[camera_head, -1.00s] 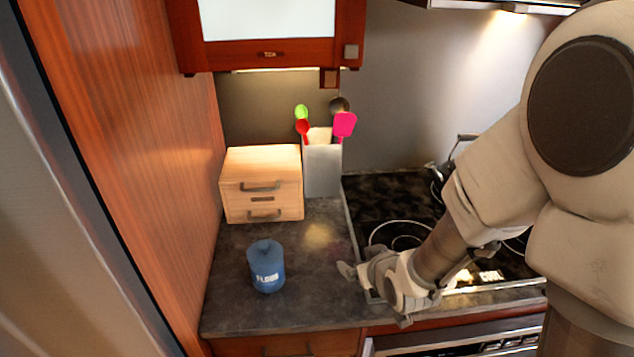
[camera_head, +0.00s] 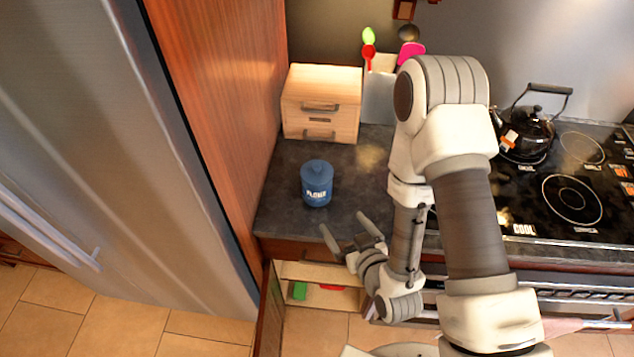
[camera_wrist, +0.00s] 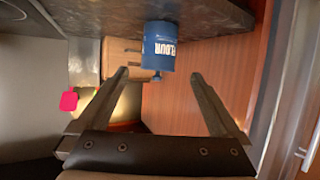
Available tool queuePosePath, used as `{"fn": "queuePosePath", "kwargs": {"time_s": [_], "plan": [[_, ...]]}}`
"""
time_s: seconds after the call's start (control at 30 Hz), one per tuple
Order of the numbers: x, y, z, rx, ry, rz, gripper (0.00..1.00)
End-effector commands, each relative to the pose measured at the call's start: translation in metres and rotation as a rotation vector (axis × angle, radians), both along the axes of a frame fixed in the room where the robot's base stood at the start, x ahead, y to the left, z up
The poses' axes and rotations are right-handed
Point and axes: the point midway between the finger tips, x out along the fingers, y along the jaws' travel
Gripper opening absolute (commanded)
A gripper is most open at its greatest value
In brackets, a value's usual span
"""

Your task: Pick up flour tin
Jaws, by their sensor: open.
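The blue flour tin (camera_head: 317,184) stands upright on the dark counter, with a lid, a knob and a white FLOUR label. My gripper (camera_head: 346,231) is open and empty near the counter's front edge, in front of the tin and a little to its right in the head view. In the wrist view the flour tin (camera_wrist: 160,48) appears upside down, beyond and between my two open fingers (camera_wrist: 157,76). There is a gap between the fingers and the tin.
A wooden drawer box (camera_head: 321,103) and a grey utensil holder (camera_head: 379,94) stand behind the tin. A tall wooden panel (camera_head: 225,90) bounds the left. The stove with a black kettle (camera_head: 526,132) lies right. An open drawer (camera_head: 320,285) shows below the counter.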

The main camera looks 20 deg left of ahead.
Motion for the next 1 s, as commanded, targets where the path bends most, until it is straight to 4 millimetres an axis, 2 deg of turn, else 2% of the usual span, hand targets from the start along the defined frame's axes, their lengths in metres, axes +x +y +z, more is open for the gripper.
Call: {"fn": "queuePosePath", "kwargs": {"time_s": [0.43,0.67,1.0], "plan": [[0.016,0.017,-0.015,0.007,-0.006,0.001,1.00],[0.032,0.034,-0.023,0.006,-0.007,0.003,1.00],[0.040,0.041,-0.028,0.006,-0.006,0.003,1.00]]}}
